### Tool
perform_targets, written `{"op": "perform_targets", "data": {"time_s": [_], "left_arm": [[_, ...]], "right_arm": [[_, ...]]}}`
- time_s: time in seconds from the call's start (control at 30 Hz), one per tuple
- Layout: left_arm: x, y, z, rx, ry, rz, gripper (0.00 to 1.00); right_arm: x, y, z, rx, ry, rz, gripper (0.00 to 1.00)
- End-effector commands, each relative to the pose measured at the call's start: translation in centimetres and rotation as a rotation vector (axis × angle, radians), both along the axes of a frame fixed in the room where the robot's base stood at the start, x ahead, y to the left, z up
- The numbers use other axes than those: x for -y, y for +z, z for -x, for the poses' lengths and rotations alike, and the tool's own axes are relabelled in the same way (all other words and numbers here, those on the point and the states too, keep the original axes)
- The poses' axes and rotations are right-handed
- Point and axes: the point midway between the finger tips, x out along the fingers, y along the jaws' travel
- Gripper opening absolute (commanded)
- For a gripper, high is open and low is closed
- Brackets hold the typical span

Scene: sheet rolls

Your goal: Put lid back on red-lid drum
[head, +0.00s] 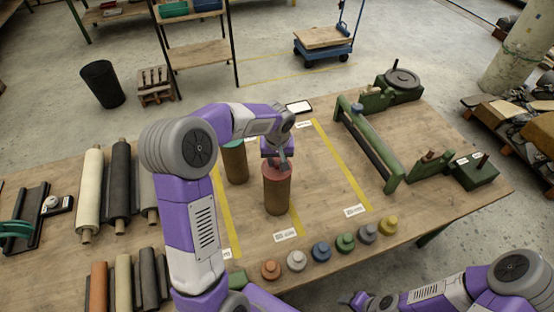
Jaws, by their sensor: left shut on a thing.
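The red-lid drum (278,198) is a brown cylinder standing upright on the wooden table. Its red lid (270,174) is at the drum's top; I cannot tell whether it touches the rim all round or sits slightly above it. My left gripper (284,164) comes from above, shut on the red lid, and its fingers hide part of the lid. My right gripper (354,299) is low at the bottom edge, away from the drum, small and partly cut off; its jaws cannot be made out.
A second drum with a teal top (236,164) stands behind left, partly behind my arm. Several coloured knobbed pieces (321,252) line the front edge. Rolls (119,185) lie at left. A green roller frame (370,145) stands at right. Yellow tape strips (342,165) mark the table.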

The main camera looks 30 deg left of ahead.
Motion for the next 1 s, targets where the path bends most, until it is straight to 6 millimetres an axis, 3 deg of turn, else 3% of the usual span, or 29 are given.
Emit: {"op": "perform_targets", "data": {"time_s": [0.97, 1.0], "left_arm": [[0.02, 0.02, -0.02, 0.001, 0.0, 0.001, 0.03], [0.02, 0.02, -0.02, 0.001, 0.0, 0.001, 0.34]], "right_arm": [[0.0, -0.3, 0.0, 0.0, 0.0, 0.0, 0.58], [0.0, -0.3, 0.0, 0.0, 0.0, 0.0, 0.58]]}}
